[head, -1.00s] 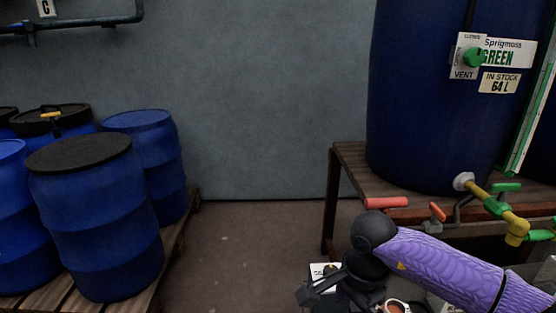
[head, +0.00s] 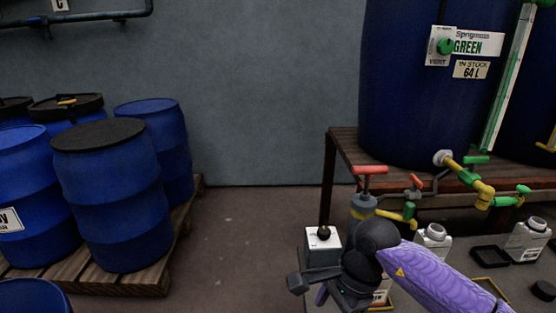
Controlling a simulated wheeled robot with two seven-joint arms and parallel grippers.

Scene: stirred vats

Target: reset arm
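My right arm comes in from the lower right, with a purple forearm and a black wrist. My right gripper (head: 312,287) is at the bottom, low and left of the wrist, with a dark block sticking out to the left. It is seen partly from behind and overlaps the bench items, so its opening cannot be made out. I see nothing clearly held. My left arm and gripper are out of view.
A blue vat (head: 420,90) labelled GREEN stands on a wooden stand (head: 345,150), with a yellow tap (head: 484,195) in front. A white box with a black knob (head: 322,238) and white bottles (head: 432,240) sit near my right arm. Blue barrels (head: 110,210) stand on a pallet at left. Floor between is clear.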

